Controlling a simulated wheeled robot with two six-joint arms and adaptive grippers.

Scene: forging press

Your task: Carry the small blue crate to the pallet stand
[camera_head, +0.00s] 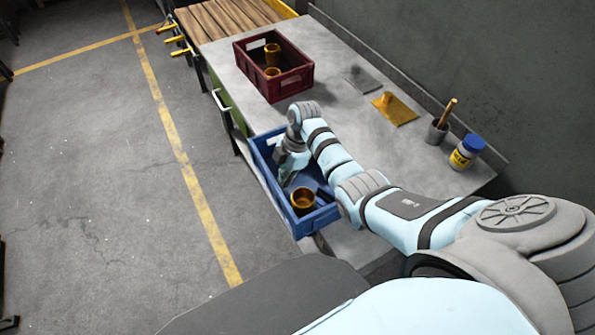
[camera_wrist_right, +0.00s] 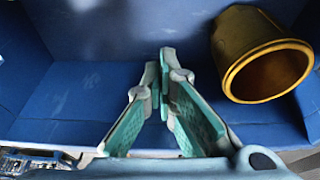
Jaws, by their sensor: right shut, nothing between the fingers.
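The small blue crate (camera_head: 300,222) stands on the near left part of the grey table, along its left edge. A brass cup-shaped part (camera_head: 303,200) is in its near end; it also shows in the right wrist view (camera_wrist_right: 258,55), at the upper right. My right gripper (camera_head: 286,178) reaches down into the crate beside the cup. In the right wrist view its two fingers (camera_wrist_right: 165,75) meet at their tips over the blue crate floor (camera_wrist_right: 75,100), with nothing between them. The cup is apart from the fingers. The left gripper is not in view, and I cannot pick out the pallet stand for sure.
A dark red crate (camera_head: 293,86) with brass parts stands farther back on the table (camera_head: 340,97). A brass plate (camera_head: 394,108), a cup with a brush (camera_head: 437,131) and a blue-lidded jar (camera_head: 466,151) line the wall side. A wooden slatted surface (camera_head: 222,18) adjoins the table's far end. The floor at left is clear.

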